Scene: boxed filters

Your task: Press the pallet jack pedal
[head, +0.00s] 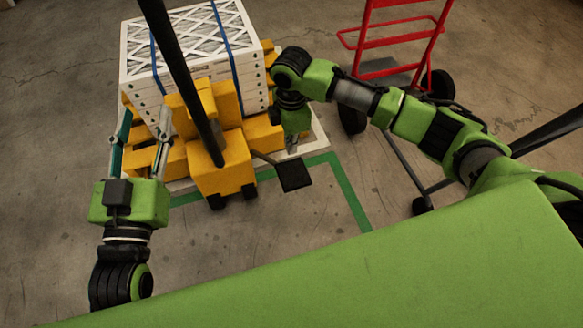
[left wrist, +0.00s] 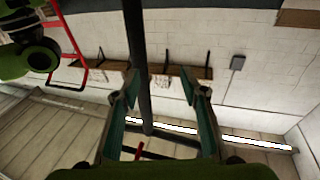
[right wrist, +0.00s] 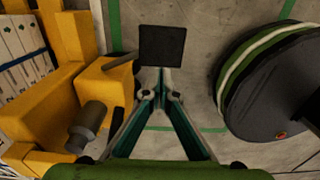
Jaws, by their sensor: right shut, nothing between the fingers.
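The pallet jack (head: 222,165) is yellow, with a long black handle (head: 180,80) rising towards me. Its pedal is a flat black square plate (head: 294,175) on a short arm at the jack's right side. In the right wrist view the pedal (right wrist: 162,46) lies just beyond my fingertips; I cannot tell whether they touch it. My right gripper (head: 292,150) is shut and empty, pointing down beside the jack. My left gripper (head: 146,108) is open and empty, left of the jack. In the left wrist view the black handle (left wrist: 137,50) passes between or behind its fingers.
Boxed filters (head: 190,55) with blue straps are stacked on the jack. A red hand truck (head: 400,40) with black wheels stands at the back right. Green tape (head: 348,195) marks the floor. The concrete floor in front of the pedal is clear.

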